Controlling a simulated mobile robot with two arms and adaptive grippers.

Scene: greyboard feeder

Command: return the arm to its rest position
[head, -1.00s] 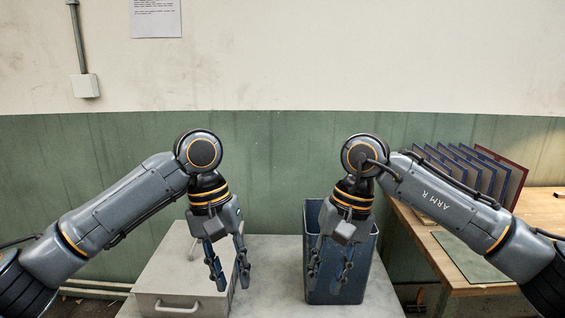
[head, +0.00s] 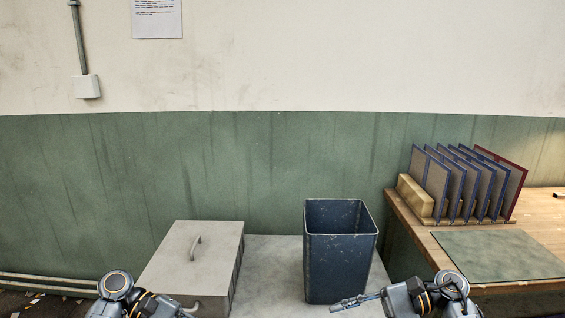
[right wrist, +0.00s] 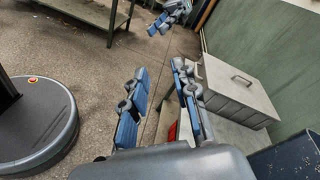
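Both my arms are folded low at the bottom of the head view, partly cut off by its edge. My right gripper (head: 345,302) points left, in front of the blue bin (head: 340,255). The right wrist view shows this gripper (right wrist: 160,100) open, its two blue-padded fingers apart with nothing between them. My left gripper (head: 187,309) is low in front of the grey box (head: 190,262), mostly cut off. It also shows small at the top of the right wrist view (right wrist: 170,17), with its fingers seeming apart and no object seen in it.
The bin and the lidded box stand on a pale table (head: 270,265). At right, a wooden bench (head: 545,207) holds a rack of blue-edged boards (head: 450,180), one red-edged board (head: 515,180), a tan block (head: 414,197) and a green mat (head: 498,256).

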